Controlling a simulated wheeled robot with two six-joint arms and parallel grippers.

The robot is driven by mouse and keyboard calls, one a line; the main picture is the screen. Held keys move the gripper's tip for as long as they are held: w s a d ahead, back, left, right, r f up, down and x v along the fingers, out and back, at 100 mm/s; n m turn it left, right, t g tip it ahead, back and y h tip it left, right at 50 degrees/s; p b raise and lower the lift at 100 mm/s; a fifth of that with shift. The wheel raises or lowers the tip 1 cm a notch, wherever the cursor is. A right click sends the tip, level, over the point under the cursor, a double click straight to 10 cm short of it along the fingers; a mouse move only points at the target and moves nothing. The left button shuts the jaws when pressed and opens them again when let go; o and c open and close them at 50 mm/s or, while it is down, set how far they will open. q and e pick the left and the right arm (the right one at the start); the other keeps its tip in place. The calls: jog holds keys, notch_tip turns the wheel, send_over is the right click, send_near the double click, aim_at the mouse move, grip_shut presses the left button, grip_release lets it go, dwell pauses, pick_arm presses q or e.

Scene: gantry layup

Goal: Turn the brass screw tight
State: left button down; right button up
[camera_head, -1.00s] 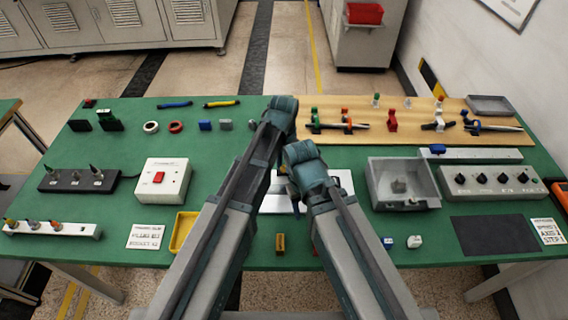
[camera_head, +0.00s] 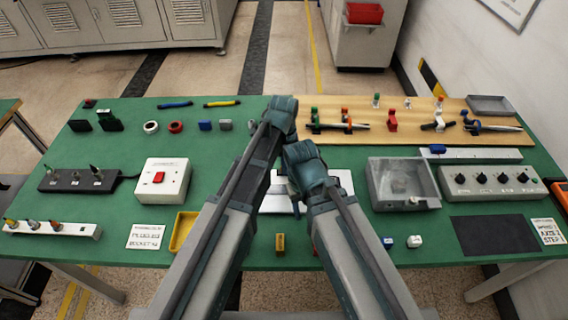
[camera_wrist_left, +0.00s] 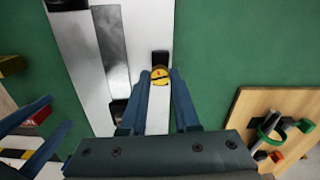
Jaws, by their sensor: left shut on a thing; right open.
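The brass screw (camera_wrist_left: 160,74) shows its round, slotted yellow head in the left wrist view, at the end of a light bar beside a small black block. My left gripper (camera_wrist_left: 160,82) has its blue fingers on either side of the head, shut on it. The pale metal fixture (camera_wrist_left: 84,65) lies under and left of it; its plate (camera_head: 342,181) is partly covered by my arms in the head view. My right gripper (camera_wrist_left: 62,112) is open and empty at the left of the left wrist view, apart from the screw. In the head view both gripper tips are hidden by my arms.
A wooden board (camera_head: 410,137) with several clamps and tools lies at the back right. A grey bin (camera_head: 372,190) and a knob box (camera_head: 490,182) stand right. A switch box (camera_head: 176,190) and yellow tray (camera_head: 178,240) stand left. Green tabletop (camera_head: 115,155) is clear between them.

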pick_arm(q)
jog(key=shift+m, duration=0.6)
jog(key=c, duration=0.6)
grip_release()
jog(key=shift+c, duration=0.2)
jog(key=shift+r, duration=0.15)
pick_arm(e)
jog(key=shift+r, duration=0.2)
pick_arm(q)
notch_tip(320, 180, up, 14)
jog(key=p, duration=1.4)
jog(key=shift+f, duration=0.2)
pick_arm(e)
notch_tip(320, 180, up, 14)
jog(key=shift+f, duration=0.25)
pick_arm(q)
jog(key=shift+f, duration=0.1)
